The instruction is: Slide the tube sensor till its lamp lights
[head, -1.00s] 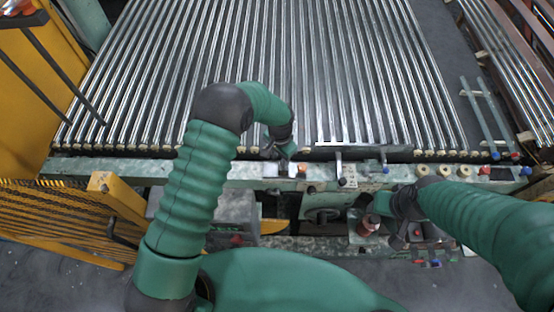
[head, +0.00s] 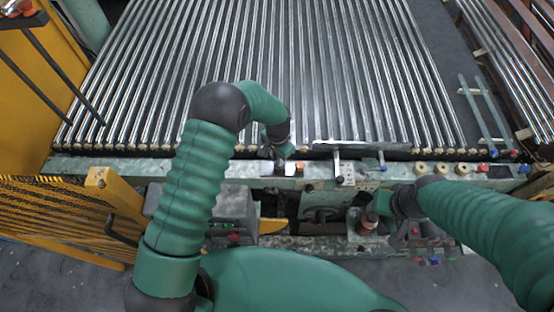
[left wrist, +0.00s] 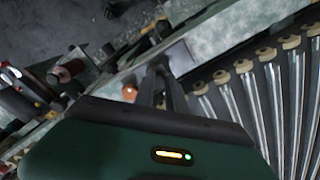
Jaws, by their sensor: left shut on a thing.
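My left gripper (head: 281,156) is at the front rail, just below the ends of the glass tubes (head: 250,90). It is shut on a small part, which I take to be the tube sensor; the fingers and wrist largely hide it. In the left wrist view the fingers (left wrist: 164,84) reach down by a pale plate (left wrist: 180,58) and a small orange knob (left wrist: 129,92). I cannot make out a lit lamp on the sensor. My right gripper (head: 395,207) is low at the right, near a red-brown cylinder (head: 369,222); its jaws are too unclear to judge.
The green rail (head: 120,168) runs across below the tube ends. A metal bracket (head: 343,170) stands on it right of my left gripper, with several round knobs (head: 442,168) farther right. A yellow guard (head: 75,215) stands at the left.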

